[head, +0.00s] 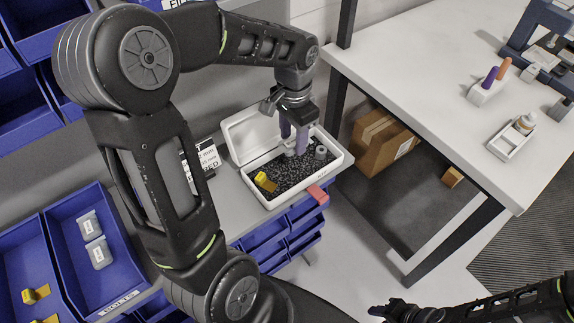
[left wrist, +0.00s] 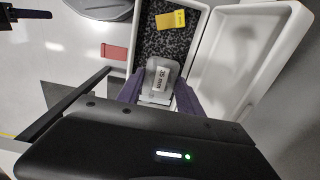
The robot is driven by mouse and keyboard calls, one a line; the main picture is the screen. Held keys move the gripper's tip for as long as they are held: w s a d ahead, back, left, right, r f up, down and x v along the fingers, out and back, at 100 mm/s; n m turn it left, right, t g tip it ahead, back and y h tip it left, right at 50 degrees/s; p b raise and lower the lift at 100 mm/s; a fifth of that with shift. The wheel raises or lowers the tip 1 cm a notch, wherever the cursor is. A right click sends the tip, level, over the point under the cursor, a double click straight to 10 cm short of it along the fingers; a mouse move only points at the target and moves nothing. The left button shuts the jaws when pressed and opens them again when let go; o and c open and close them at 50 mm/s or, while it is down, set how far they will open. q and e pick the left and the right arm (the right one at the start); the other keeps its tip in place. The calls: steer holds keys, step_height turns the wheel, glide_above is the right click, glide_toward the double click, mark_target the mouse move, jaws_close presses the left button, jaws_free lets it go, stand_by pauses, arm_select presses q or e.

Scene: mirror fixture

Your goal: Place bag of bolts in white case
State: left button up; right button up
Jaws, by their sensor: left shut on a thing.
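The white case (head: 334,164) stands open on a grey shelf, its lid raised at the back left and dark speckled lining inside. It also shows in the left wrist view (left wrist: 197,20). A yellow item (head: 266,182) lies at its front left and a small grey item (head: 320,152) at its right. My left gripper (head: 291,144), with purple fingers, is over the case, shut on a pale grey bag of bolts (left wrist: 160,78) with a white label. I cannot tell whether the bag touches the lining. My right gripper (head: 380,310) is low at the right, its jaws unclear.
A red tab (head: 318,195) sticks out before the case. A white table (head: 440,100) stands right, a cardboard box (head: 380,143) beneath it.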

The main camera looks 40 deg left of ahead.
mark_target(293, 141)
arm_select(q)
step_height(293, 141, down, 5)
steer(key=shift+f, duration=0.15)
steer(key=shift+f, duration=0.1)
steer(key=shift+f+p, duration=0.4)
steer(key=shift+f, duration=1.35)
steer(key=shift+f, duration=0.2)
steer(key=o, duration=1.4)
steer(key=shift+r, duration=0.1)
step_height(293, 141, up, 12)
steer(key=shift+r+b, duration=0.15)
steer(key=shift+b, duration=0.5)
